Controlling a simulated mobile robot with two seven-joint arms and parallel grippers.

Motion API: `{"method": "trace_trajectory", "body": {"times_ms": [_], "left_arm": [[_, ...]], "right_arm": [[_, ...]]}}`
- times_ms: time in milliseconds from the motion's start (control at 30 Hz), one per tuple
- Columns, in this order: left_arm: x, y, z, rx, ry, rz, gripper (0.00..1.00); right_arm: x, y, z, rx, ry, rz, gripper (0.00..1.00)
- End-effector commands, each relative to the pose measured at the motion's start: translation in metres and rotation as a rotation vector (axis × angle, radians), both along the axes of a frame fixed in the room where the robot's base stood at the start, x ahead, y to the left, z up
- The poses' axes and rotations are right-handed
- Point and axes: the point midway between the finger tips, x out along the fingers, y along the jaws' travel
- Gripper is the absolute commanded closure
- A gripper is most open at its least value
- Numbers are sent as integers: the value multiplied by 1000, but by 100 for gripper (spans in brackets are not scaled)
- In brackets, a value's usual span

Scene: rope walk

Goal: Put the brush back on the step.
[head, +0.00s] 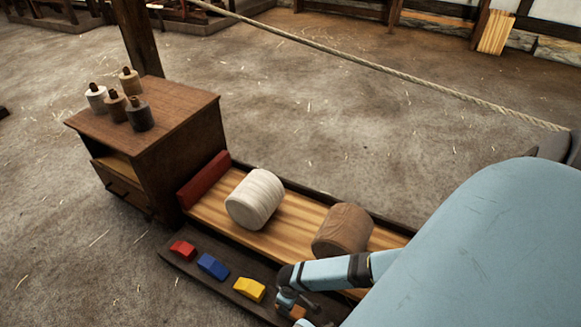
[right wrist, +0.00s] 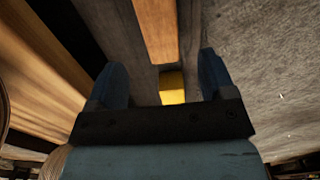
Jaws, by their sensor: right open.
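The step appears to be the dark low ledge (head: 218,287) along the near side of the bench. A small orange-brown wooden piece (head: 298,312), likely the brush, shows at my right gripper (head: 302,301), low in the head view. In the right wrist view a plain wooden bar (right wrist: 156,30), probably the same piece, lies ahead between the lines of the fingers. No bristles show. My right gripper (right wrist: 162,75) is open, its two blue fingers apart, and I see no contact with the bar. My right arm hides part of the ledge. My left gripper is out of view.
Red (head: 182,250), blue (head: 212,266) and yellow (head: 249,289) blocks sit on the ledge. A white roll (head: 255,199) and brown roll (head: 342,231) rest on the bench (head: 290,232). A cabinet (head: 165,150) with several bottle-like items stands left. A rope (head: 380,68) crosses behind.

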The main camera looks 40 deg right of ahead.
Motion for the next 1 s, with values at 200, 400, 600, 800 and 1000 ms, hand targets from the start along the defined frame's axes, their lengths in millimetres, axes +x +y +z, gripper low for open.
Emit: {"method": "trace_trajectory", "body": {"times_ms": [200, 400, 600, 800, 1000], "left_arm": [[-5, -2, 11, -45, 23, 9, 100], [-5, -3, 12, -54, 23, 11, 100], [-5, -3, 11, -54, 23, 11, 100], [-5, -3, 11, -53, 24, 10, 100], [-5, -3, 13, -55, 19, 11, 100]], "right_arm": [[0, 0, 30, 0, -1, -1, 24], [0, 0, 33, -1, 0, 0, 24], [0, 0, 33, 0, 0, 0, 24], [0, 0, 33, 0, 0, 0, 24], [0, 1, 33, 0, 0, 0, 24]]}}
